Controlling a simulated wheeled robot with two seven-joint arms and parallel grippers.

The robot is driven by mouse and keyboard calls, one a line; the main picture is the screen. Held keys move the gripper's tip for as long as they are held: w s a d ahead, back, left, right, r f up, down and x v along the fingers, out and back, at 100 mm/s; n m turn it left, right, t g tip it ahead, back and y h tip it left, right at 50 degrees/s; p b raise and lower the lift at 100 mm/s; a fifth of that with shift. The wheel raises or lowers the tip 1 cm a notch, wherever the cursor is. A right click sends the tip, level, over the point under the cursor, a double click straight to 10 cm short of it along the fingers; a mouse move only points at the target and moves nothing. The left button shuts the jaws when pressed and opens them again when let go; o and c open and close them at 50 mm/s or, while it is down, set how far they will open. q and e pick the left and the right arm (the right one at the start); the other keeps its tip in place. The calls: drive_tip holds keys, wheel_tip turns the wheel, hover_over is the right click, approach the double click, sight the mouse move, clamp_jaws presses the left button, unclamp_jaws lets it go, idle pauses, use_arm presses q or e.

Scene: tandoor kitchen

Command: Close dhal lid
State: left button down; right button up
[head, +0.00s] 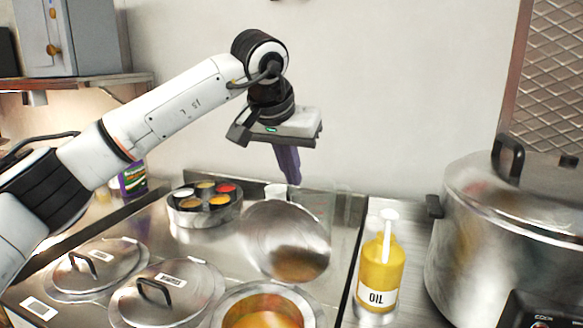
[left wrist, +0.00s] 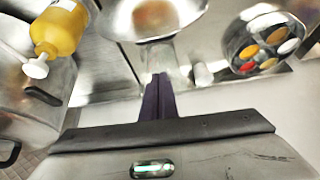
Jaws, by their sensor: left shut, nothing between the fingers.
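The dhal lid (head: 284,240) is a round steel lid standing tilted up behind an open pot of orange-yellow dhal (head: 262,312). The lid also shows at the top of the left wrist view (left wrist: 155,18). My left gripper (head: 292,180) is shut and empty, its purple fingers pointing down just above and behind the lid's upper edge. The fingers also show in the left wrist view (left wrist: 158,82), close to the lid. I cannot tell whether they touch it. My right gripper is not in view.
Two closed lids with black handles (head: 85,268) (head: 168,293) lie left of the dhal pot. A round spice box (head: 205,205) stands behind them. A yellow oil bottle (head: 380,270) and a large steel cooker (head: 505,235) stand on the right. A wall closes off the back.

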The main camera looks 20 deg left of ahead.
sight(291, 203)
use_arm(q)
drive_tip(key=shift+s+f, duration=0.2)
drive_tip(key=shift+f, duration=1.35)
drive_tip(key=shift+s+f, duration=0.2)
drive_tip(key=shift+f, duration=1.35)
